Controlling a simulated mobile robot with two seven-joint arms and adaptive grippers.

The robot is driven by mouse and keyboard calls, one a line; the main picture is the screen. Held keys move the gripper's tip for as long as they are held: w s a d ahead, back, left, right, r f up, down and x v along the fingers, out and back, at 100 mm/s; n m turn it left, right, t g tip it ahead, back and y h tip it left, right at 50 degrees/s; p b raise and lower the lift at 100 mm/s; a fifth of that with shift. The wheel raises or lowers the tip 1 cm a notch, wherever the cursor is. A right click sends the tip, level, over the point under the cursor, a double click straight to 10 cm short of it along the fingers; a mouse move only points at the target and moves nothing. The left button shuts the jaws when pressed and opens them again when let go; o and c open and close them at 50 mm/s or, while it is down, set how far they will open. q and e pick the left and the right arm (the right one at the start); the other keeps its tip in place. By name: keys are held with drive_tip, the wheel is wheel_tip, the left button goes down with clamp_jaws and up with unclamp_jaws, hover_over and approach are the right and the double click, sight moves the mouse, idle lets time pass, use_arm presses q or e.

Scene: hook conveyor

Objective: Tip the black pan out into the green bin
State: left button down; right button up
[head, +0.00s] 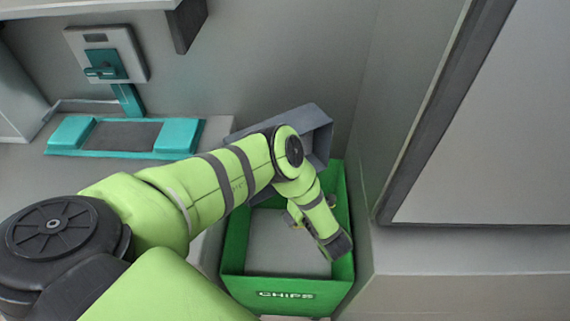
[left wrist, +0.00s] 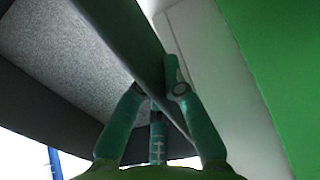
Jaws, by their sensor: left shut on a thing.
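The black pan (head: 312,120) shows in the head view as a dark grey box, tilted, over the back of the green bin and partly hidden behind my left arm. The green bin (head: 285,290), marked CHIPS, stands open below it. In the left wrist view, my left gripper (left wrist: 158,90) is shut on the wall of the pan (left wrist: 118,35). A speckled grey surface shows inside the pan; I cannot tell if it is contents or the floor. A green bin wall (left wrist: 275,60) fills the right of that view. My right gripper is not in view.
A teal-edged stand (head: 125,137) with a dark middle sits at the left, below a wall panel with a teal handle (head: 100,71). A large grey cabinet (head: 470,130) stands close on the right of the bin. A wall is behind it.

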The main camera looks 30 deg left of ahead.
use_arm(q)
drive_tip(key=shift+s+r+p, duration=0.15)
drive_tip(key=shift+r+p, duration=0.2)
drive_tip(key=shift+p, duration=0.15)
drive_tip(key=shift+f+y, duration=0.15)
drive_tip(key=shift+y, duration=0.15)
drive_tip(key=shift+t+y+p, duration=0.4)
drive_tip(key=shift+y+p, duration=0.15)
drive_tip(key=shift+y, duration=0.05)
drive_tip(key=shift+r+y, duration=0.2)
drive_tip(key=shift+y, duration=0.1)
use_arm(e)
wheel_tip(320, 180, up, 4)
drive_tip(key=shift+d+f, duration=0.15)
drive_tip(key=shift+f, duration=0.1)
